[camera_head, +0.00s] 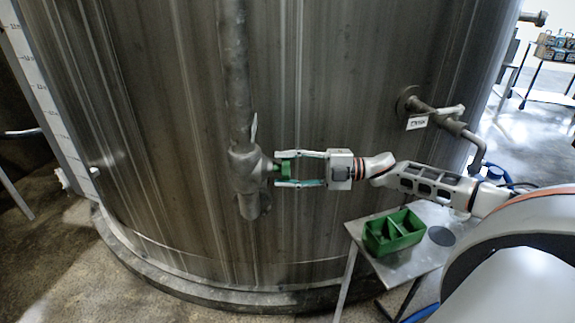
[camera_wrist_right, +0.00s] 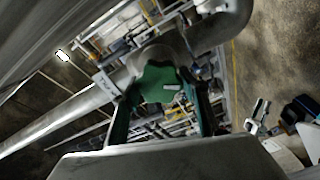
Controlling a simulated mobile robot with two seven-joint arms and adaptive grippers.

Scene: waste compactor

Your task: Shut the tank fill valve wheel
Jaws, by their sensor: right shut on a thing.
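The tank fill valve wheel is a small green lobed handwheel (camera_head: 281,168) on the right side of a grey valve body (camera_head: 246,165). The valve sits on a vertical pipe (camera_head: 235,70) in front of the large steel tank (camera_head: 330,80). My right gripper (camera_head: 279,168) reaches in from the right with its two fingers around the wheel, and it is shut on it. In the right wrist view the green wheel (camera_wrist_right: 160,83) lies between the two dark green fingers (camera_wrist_right: 160,100). My left gripper is in neither view.
A small metal table (camera_head: 405,265) with a green divided bin (camera_head: 393,232) stands below my right arm. A second pipe with a lever tap and a tag (camera_head: 417,122) sticks out of the tank at the right. The tank's base ledge (camera_head: 190,292) curves along the floor.

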